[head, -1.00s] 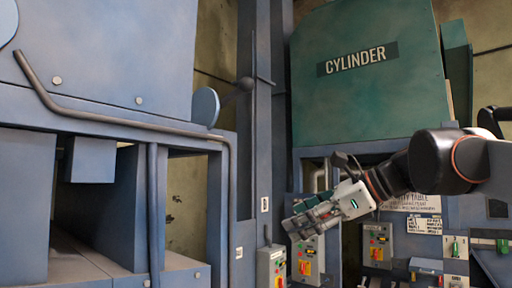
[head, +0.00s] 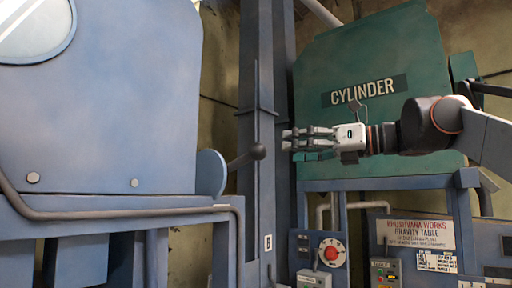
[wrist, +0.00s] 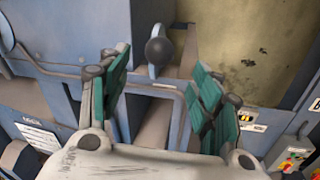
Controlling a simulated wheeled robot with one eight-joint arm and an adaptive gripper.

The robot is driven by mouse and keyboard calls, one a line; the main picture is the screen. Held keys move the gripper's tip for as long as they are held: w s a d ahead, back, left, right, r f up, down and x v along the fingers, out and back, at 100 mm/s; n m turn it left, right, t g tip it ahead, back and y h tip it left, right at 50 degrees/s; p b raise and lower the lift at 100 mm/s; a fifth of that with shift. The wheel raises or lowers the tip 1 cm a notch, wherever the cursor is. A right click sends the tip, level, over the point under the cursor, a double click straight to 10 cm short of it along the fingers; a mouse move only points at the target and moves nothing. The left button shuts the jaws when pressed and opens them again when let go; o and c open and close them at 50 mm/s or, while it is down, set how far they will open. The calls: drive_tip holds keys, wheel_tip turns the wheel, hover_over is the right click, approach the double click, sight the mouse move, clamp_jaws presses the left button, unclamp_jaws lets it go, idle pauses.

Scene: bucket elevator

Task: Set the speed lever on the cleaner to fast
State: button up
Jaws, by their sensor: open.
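The speed lever shows as a dark ball knob (head: 258,151) on a short rod. The rod comes out of a pale blue disc (head: 211,173) on the right side of the blue machine (head: 110,100), which seems to be the cleaner. No fast or slow marks are readable. My gripper (head: 290,143) is open and empty, just right of the knob and pointing left at it. In the wrist view the knob (wrist: 158,51) sits ahead, framed between the two green-padded fingers of my gripper (wrist: 163,65). No contact shows.
A green machine marked CYLINDER (head: 365,90) stands behind my arm. A blue vertical column (head: 277,60) rises behind the knob. A grey pipe (head: 120,214) runs along the blue machine's front. Control boxes (head: 330,252) and a gravity table sign (head: 415,233) are low right.

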sight(257, 151)
drive_tip(key=p+x, duration=0.2)
drive_tip(key=x, duration=0.9)
drive_tip(key=shift+a, duration=0.1)
clamp_jaws()
